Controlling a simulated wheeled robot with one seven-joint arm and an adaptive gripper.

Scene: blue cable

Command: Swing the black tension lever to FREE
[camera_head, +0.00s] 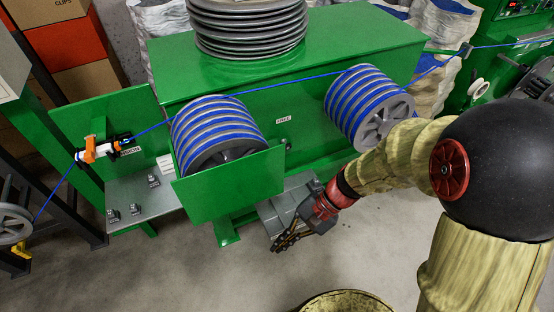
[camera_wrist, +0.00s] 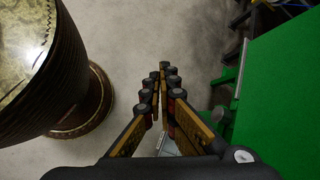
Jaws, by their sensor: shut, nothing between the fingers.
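A white FREE label (camera_head: 283,119) is on the green machine's front face, between the two drums. A small dark and grey knob-like part (camera_head: 287,146) shows just below it, at the edge of the green front plate. My gripper (camera_head: 284,243) is below and in front of the machine, pointing down and left, apart from the label and knob. In the wrist view its fingers (camera_wrist: 165,78) are together and empty above the floor.
Blue cable (camera_head: 295,84) runs over the left drum (camera_head: 222,135) and right drum (camera_head: 368,105). The green front plate (camera_head: 232,183) stands left of my gripper and also shows in the wrist view (camera_wrist: 285,95). An orange clamp (camera_head: 92,149) is far left.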

